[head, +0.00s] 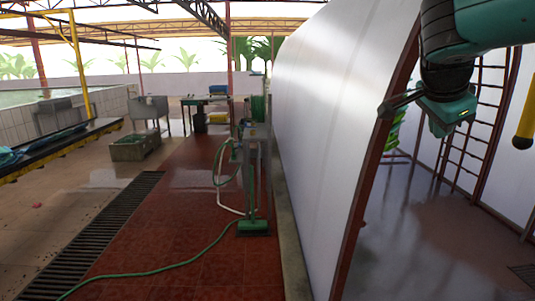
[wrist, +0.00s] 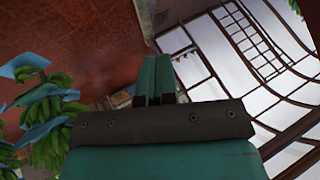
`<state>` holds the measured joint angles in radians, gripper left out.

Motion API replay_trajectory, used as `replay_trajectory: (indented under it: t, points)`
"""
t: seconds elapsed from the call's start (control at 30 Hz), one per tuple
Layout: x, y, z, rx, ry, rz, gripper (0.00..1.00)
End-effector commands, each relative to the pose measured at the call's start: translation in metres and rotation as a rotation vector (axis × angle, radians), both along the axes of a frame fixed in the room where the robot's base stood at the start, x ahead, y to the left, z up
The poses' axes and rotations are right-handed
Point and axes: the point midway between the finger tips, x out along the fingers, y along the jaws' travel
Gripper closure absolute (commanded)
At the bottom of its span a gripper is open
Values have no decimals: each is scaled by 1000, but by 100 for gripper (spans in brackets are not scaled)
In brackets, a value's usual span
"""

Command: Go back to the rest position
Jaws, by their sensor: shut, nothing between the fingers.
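My gripper (head: 388,106) is in the upper right of the head view, raised in front of the white wall's edge. In the wrist view its two teal fingers (wrist: 153,72) are together, with nothing between them. Hanging bunches of green bananas (wrist: 48,115) with blue covers show at the left of the wrist view, apart from the fingers.
A long white wall (head: 325,90) with a red-brown edge stands close on the right. A green-based stand with a hose (head: 252,226) is ahead. A floor grate (head: 95,235) runs along the left. The red tiled floor between is mostly clear. A ladder-like frame (head: 468,130) stands far right.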

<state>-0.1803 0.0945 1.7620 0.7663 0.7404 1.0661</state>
Motion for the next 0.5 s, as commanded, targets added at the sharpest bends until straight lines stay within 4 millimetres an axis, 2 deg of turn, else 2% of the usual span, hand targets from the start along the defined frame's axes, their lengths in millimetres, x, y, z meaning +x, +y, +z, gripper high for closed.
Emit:
replay_trajectory:
  t: [0.03,0.1,0.17,0.23,0.3,0.4,0.5]
  points:
    - [-13,23,-24,-14,92,220,100]
    - [-36,59,-55,-33,215,561,100]
    - [-63,90,-81,-42,298,850,100]
    - [-99,123,-107,-47,368,1164,100]
    - [-138,151,-129,-44,407,1446,100]
    - [-190,181,-150,-32,419,1775,100]
    - [-230,199,-162,-19,403,2006,100]
